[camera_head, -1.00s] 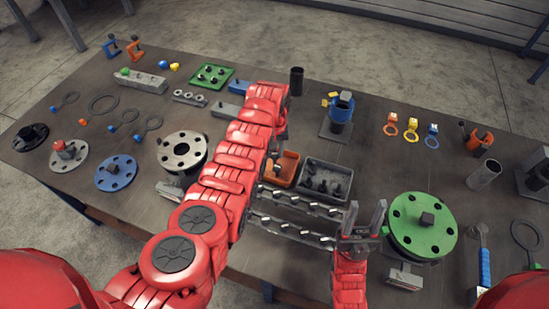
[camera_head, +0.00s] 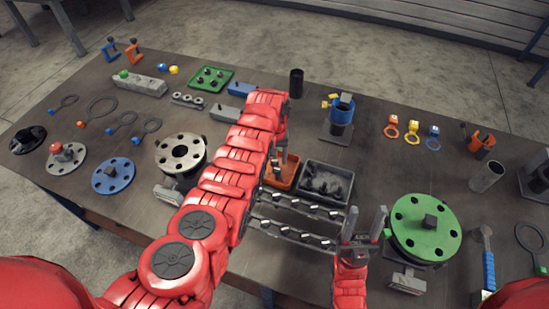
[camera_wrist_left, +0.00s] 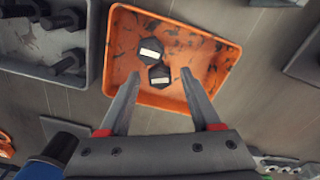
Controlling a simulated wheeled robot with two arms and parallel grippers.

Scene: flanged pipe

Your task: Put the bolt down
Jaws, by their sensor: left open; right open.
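In the left wrist view two dark hexagonal bolt heads with pale marks lie close together in an orange tray (camera_wrist_left: 205,50): an upper bolt (camera_wrist_left: 150,44) and a lower bolt (camera_wrist_left: 159,82). My left gripper (camera_wrist_left: 160,74) is open over the tray, one finger on each side of the lower bolt, with a visible gap to it. In the head view my left gripper (camera_head: 280,158) is over the orange tray (camera_head: 289,182), partly hidden by my arm. My right gripper (camera_head: 367,222) is open and empty, fingers upward, beside the green flange (camera_head: 408,215).
A grey bin (camera_head: 345,172) with several dark bolts stands right of the orange tray. Rails of bolts (camera_head: 300,235) lie in front. A blue-collared stand (camera_head: 340,112) is behind. Flanges and rings cover the table's left side.

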